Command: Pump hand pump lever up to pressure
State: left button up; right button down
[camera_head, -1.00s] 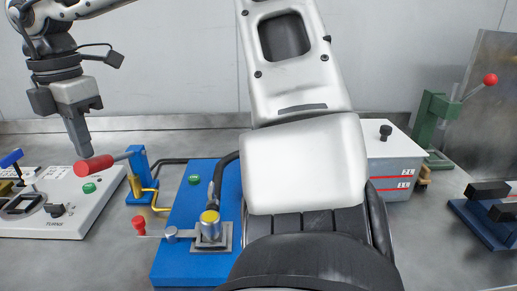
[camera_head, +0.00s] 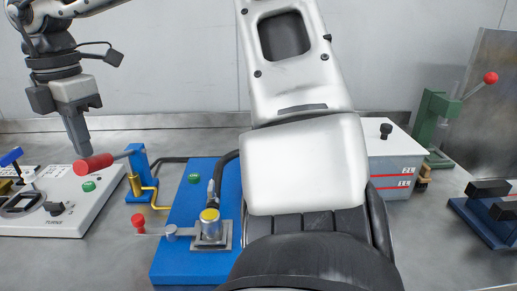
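The blue hand pump (camera_head: 139,172) stands on the bench at left, beside a blue base plate. Its lever (camera_head: 95,164) has a red grip and points left, about level. Only one finger shape shows, so whether the fingers close around the grip cannot be told. No pressure gauge can be made out.
A blue plate (camera_head: 180,255) carries a valve block (camera_head: 210,228) with a hose and a red-knobbed lever (camera_head: 139,221). A white panel (camera_head: 75,212) sits at left. A grey box (camera_head: 395,160), a green lever press (camera_head: 435,122) and a dark vise (camera_head: 490,215) stand at right. My arm blocks the middle.

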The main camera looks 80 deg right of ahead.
aim_at(89, 160)
jog(key=shift+f+b, duration=0.4)
jog(key=shift+f, duration=0.35)
jog(key=shift+f+b, duration=0.45)
jog(key=shift+f, duration=0.05)
jog(key=shift+d+f+b, duration=0.1)
jog(key=shift+f+b, duration=1.2)
jog(key=shift+f, duration=0.25)
jog(key=shift+f+b, duration=0.75)
jog(key=shift+f, duration=0.15)
jog(key=shift+r+p, duration=0.75)
jog(key=shift+r, duration=0.25)
jog(key=shift+r+p, duration=0.55)
jog(key=shift+r, duration=0.2)
jog(key=shift+r+p, duration=0.55)
jog(key=shift+r, duration=0.2)
notch_tip(89, 160, up, 2)
jog(key=shift+r+p, duration=0.1)
jog(key=shift+p, duration=0.7)
jog(key=shift+r+p, duration=0.65)
jog(key=shift+r, duration=0.3)
pick_arm(q)
jog(key=shift+r, duration=0.2)
